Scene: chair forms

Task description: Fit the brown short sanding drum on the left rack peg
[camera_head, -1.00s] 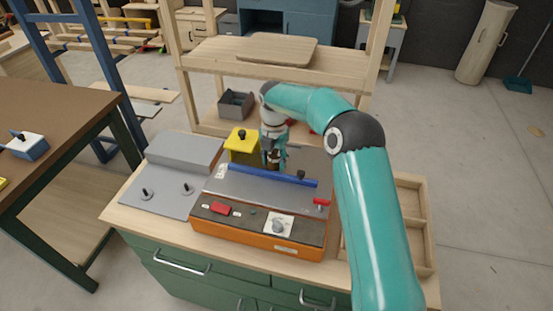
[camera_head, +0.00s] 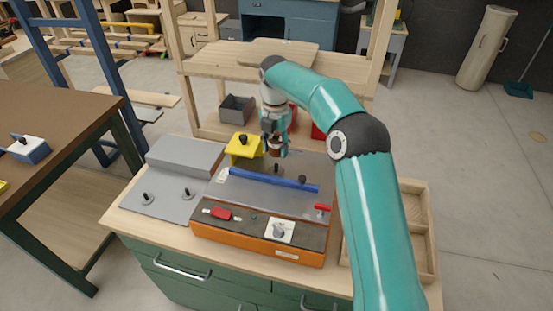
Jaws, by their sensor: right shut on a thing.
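My right gripper (camera_head: 275,147) is shut on the brown short sanding drum (camera_head: 276,142) and holds it upright in the air above the sander (camera_head: 262,247). The drum is partly hidden by the fingers. A short dark spindle (camera_head: 277,168) shows just below it, apart from it. The grey rack (camera_head: 166,208) lies at the left of the bench, with a bare left peg (camera_head: 147,198) and a bare right peg (camera_head: 187,192), each on a round base. My left gripper is not in view.
A blue fence (camera_head: 272,180) lies across the sander, with a yellow guard (camera_head: 243,148) behind it. A raised grey block (camera_head: 185,154) stands behind the rack pegs. A wooden tray (camera_head: 418,245) is at the right, partly behind my right arm.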

